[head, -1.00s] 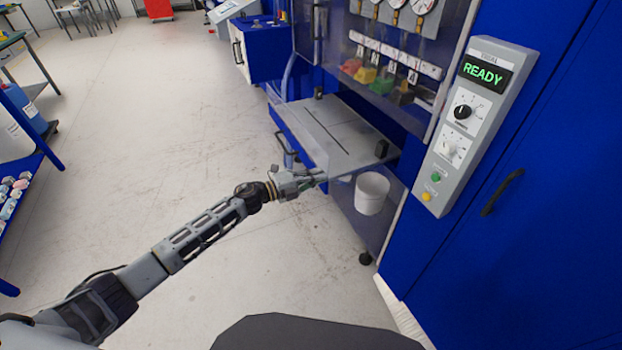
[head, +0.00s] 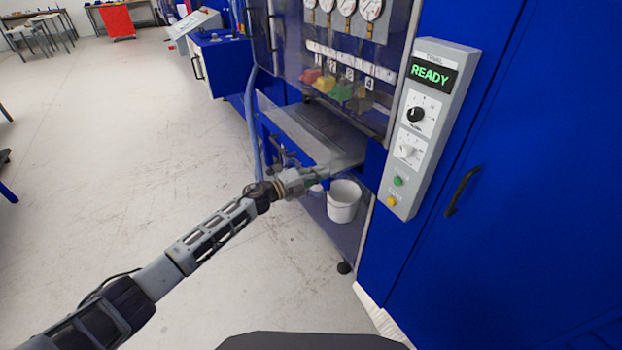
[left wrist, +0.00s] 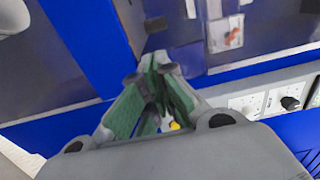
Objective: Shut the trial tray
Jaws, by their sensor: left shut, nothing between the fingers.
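The trial tray (head: 318,140) is a flat grey plate with a blue front and a handle (head: 281,152), low in the blue machine. A strip of it still sticks out past the machine's front. My left gripper (head: 322,174) is shut and empty at the tray's near front corner; I cannot tell if it touches. In the left wrist view its green-padded fingers (left wrist: 158,62) meet at the tips before grey and blue machine surfaces. The tray's inner part is hidden under the machine's clear guard. My right gripper is out of view.
A white bucket (head: 344,201) stands just below the tray, close to my left gripper. A control panel (head: 420,130) reading READY is on the right, beside a blue cabinet door with a dark handle (head: 462,190). The floor (head: 140,150) to the left is clear.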

